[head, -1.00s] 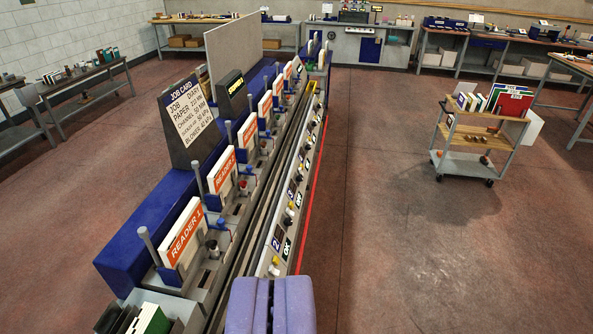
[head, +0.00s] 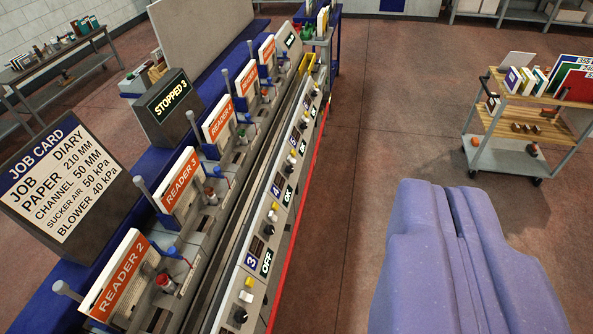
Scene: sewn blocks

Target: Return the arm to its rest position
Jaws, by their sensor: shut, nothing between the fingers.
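My gripper (head: 452,215) shows at the lower right of the head view as two purple-blue fingers lying side by side. They are shut with only a thin dark seam between them, and nothing is held. The gripper is over the open reddish floor, to the right of the long feeder machine and apart from it. The rest of my arm is out of view.
The long machine fills the left, with Reader 2 (head: 122,282), Reader 3 (head: 180,183), a job card board (head: 55,180) and a "STOPPED 3" display (head: 170,95). A book cart (head: 510,155) stands at right. Floor (head: 380,110) between is clear.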

